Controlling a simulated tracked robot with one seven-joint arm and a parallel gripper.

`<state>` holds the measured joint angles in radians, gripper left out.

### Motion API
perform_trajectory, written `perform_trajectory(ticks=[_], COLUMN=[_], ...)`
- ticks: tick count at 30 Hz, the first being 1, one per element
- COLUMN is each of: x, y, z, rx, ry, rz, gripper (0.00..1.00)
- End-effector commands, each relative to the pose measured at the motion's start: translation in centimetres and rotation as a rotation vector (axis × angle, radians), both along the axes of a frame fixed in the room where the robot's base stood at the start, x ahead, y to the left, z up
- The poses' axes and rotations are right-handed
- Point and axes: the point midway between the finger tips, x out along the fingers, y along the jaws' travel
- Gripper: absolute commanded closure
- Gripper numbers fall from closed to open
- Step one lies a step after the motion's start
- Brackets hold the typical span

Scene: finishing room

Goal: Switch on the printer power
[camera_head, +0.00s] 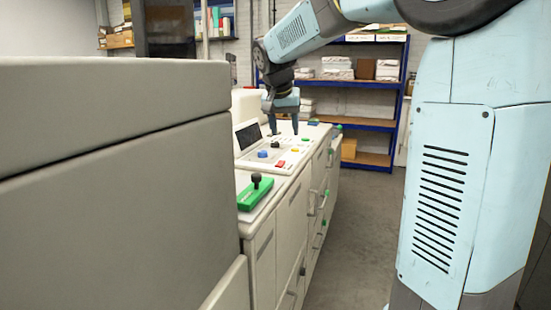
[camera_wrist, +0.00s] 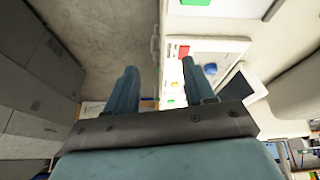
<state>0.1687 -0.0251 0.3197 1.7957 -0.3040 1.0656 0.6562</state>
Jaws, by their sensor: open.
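The printer is a long beige machine (camera_head: 290,215) with a control panel (camera_head: 252,163) on its top. The panel carries a dark screen (camera_head: 248,136), a blue button (camera_head: 262,154), a black knob (camera_head: 275,144), a red button (camera_head: 281,164) and a yellow button (camera_head: 295,151). I cannot tell which one is the power control. My gripper (camera_head: 284,131) points down over the far part of the panel, open with nothing between its fingers. In the wrist view, my gripper (camera_wrist: 160,70) has the red button (camera_wrist: 184,52) just beyond its right finger; a yellow button (camera_wrist: 171,84) shows between the fingers.
A green block with a black knob (camera_head: 255,192) sits on the nearer top. A large grey-beige housing (camera_head: 110,190) fills the left foreground. Blue shelving (camera_head: 365,125) with boxes stands behind. The floor (camera_head: 360,220) right of the machine is clear.

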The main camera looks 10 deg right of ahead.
Motion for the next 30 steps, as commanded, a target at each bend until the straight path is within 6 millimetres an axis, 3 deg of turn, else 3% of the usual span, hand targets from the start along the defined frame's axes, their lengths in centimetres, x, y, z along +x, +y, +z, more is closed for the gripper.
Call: perform_trajectory(ticks=[1,6,12,22,30], x=[1.8,6.7,10.6,12.3,13.7], y=[0.0,0.2,0.0,-0.3,-1.3], z=[-0.3,-0.9,-1.7,-3.1,-7.2], rx=[0.007,0.034,0.061,0.072,0.072], ry=[0.003,-0.003,-0.01,-0.012,-0.01], rz=[-0.019,-0.09,-0.154,-0.182,-0.182], gripper=[0.47,0.47,0.47,0.47,0.47])
